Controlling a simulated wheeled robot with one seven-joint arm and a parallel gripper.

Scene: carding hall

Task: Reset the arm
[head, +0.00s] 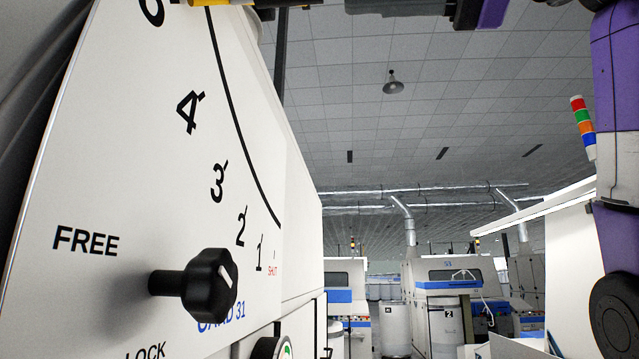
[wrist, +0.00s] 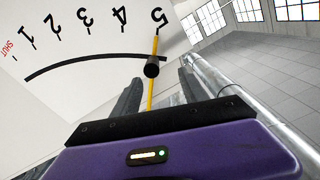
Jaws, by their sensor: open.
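My gripper (wrist: 160,77) is open in the wrist view, with one dark finger on each side of a yellow lever (wrist: 155,45). The lever has a black knob (wrist: 152,68) and lies across the scale at the 5 mark. The fingers stand apart from the lever, with space on both sides. In the head view my gripper is cut off by the top edge, and a bit of the yellow lever (head: 217,2) shows there. The purple arm link at the right is mine.
A white machine panel (head: 150,130) fills the left, with a scale from SHUT upward. A black knob (head: 208,283) sticks out between FREE and LOCK. Other carding machines (head: 452,290) and a white can (head: 396,330) stand farther back. A signal light (head: 583,127) is at the right.

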